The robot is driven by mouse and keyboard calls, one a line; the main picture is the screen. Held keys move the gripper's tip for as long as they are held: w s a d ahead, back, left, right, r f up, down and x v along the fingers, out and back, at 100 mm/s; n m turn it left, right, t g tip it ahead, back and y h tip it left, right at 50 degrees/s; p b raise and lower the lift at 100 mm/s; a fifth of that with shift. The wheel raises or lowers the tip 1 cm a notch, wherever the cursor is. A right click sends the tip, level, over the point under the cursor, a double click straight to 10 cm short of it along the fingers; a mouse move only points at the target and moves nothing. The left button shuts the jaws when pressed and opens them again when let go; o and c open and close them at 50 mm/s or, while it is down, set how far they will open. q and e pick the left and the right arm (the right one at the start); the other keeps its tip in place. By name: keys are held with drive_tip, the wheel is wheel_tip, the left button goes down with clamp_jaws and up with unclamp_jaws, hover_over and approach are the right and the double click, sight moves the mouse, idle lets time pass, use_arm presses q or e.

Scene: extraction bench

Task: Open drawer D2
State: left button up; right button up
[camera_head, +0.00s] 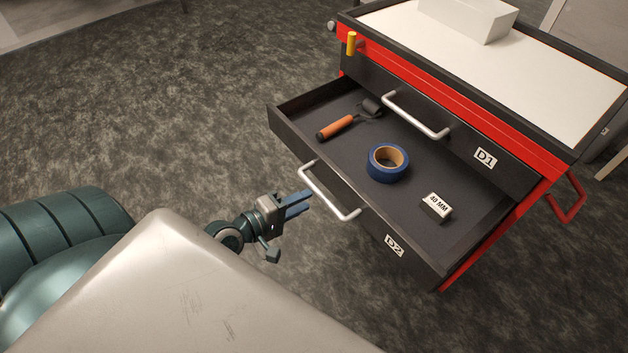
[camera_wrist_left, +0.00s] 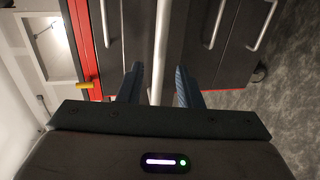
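Drawer D2 (camera_head: 304,146) is pulled well out of the red and black cabinet, its inside in plain view. In the left wrist view, the handle bar (camera_wrist_left: 161,45) runs between the two blue fingers (camera_wrist_left: 159,88), with a gap on both sides. The fingers are open around the bar and do not look clamped on it. My right gripper is in neither view.
D2 holds an orange-handled roller (camera_head: 344,124), a blue tape roll (camera_head: 387,164) and a small labelled block (camera_head: 436,207). Drawer D1 (camera_head: 470,150) above is shut. A white box (camera_head: 474,18) stands on the cabinet top. Grey floor left of the cabinet is clear.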

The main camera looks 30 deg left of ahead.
use_arm(q)
drive_tip(key=v, duration=0.4)
drive_tip(key=shift+s+a+r, duration=0.1)
drive_tip(key=shift+s+a, duration=0.05)
drive_tip(key=shift+s, duration=0.2)
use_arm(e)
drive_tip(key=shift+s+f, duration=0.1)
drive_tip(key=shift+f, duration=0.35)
use_arm(q)
drive_tip(key=s+a+f+m+g+y+p, duration=0.2)
drive_tip(key=a+f+m+g, duration=0.15)
drive_tip(key=f, duration=0.85)
drive_tip(key=s+a+f+m+g+y+p, duration=0.2)
drive_tip(key=a+f+m+y, duration=0.15)
drive_tip(key=f, duration=0.85)
drive_tip(key=s+d+f+m+g+p, duration=0.1)
drive_tip(key=s+d+f+m+g, duration=0.2)
drive_tip(key=s+f, duration=0.6)
drive_tip(key=s+d+f+m+g+p, duration=0.1)
drive_tip(key=s+d+f+m+g, duration=0.2)
drive_tip(key=s+f, duration=0.6)
drive_tip(key=shift+f+m+g+y, duration=0.35)
drive_tip(key=shift+f+m+g, duration=0.35)
drive_tip(key=shift+f+g, duration=0.25)
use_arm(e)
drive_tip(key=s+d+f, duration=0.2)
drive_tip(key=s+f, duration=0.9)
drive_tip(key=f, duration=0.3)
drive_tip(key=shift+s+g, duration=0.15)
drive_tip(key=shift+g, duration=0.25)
